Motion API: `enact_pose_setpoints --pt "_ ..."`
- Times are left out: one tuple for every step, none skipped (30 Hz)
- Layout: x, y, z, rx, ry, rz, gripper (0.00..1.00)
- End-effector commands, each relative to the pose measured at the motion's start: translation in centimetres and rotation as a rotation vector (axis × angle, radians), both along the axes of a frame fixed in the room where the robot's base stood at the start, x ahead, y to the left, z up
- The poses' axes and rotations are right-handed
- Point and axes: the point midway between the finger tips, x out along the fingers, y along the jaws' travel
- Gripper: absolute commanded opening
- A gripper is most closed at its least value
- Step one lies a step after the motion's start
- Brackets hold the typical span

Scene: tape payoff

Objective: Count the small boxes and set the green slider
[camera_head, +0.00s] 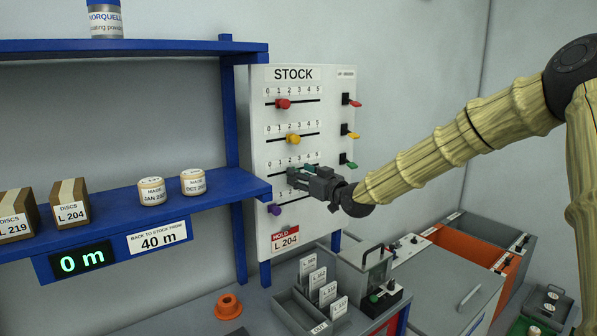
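Two small brown boxes stand on the blue shelf at left. One box (70,204) is labelled DISCS L 204. The other box (17,215), labelled L 219, is cut by the picture's left edge. The white STOCK board (265,84) has slider rows marked 0 to 5. The green slider's row is the third; a small green part (293,170) shows there, mostly hidden by my gripper. My gripper (296,178) is at this row, its fingers pointing left. I cannot tell whether they are closed on the slider.
The red slider (283,104) and yellow slider (293,139) sit above, the purple slider (274,209) just below. Coloured switches line the board's right side. Two round tins (152,191) stand on the shelf (228,184). A card tray (290,310) is below.

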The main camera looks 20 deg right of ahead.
Motion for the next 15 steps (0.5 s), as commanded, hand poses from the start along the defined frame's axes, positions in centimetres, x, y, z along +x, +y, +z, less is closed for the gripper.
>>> enact_pose_setpoints --pt "0.4 0.2 0.1 0.000 0.001 0.000 0.47" --pt "0.6 0.2 0.1 0.000 0.001 0.000 0.47" --pt "0.9 0.3 0.1 0.000 0.000 0.000 0.47" --pt "1.1 0.4 0.1 0.000 0.000 0.000 0.47" --pt "1.2 0.5 0.1 0.000 0.000 0.000 0.47" --pt "1.3 0.5 0.0 0.000 0.000 0.000 0.47" --pt "1.4 0.6 0.0 0.000 0.000 0.001 0.47" --pt "1.5 0.6 0.0 0.000 0.000 0.001 0.47" --pt "1.5 0.6 0.0 0.000 0.000 0.001 0.47" --pt "1.6 0.6 0.0 0.000 0.000 0.001 0.47" --pt "1.6 0.6 0.0 0.001 0.000 0.001 0.47" --pt "1.6 0.7 0.0 0.001 0.000 0.001 0.47" --pt "1.6 0.7 0.0 0.001 0.000 0.001 0.47" --pt "1.6 0.6 0.0 0.001 0.000 0.001 0.47" --pt "1.6 0.6 0.0 0.001 0.000 0.001 0.47"
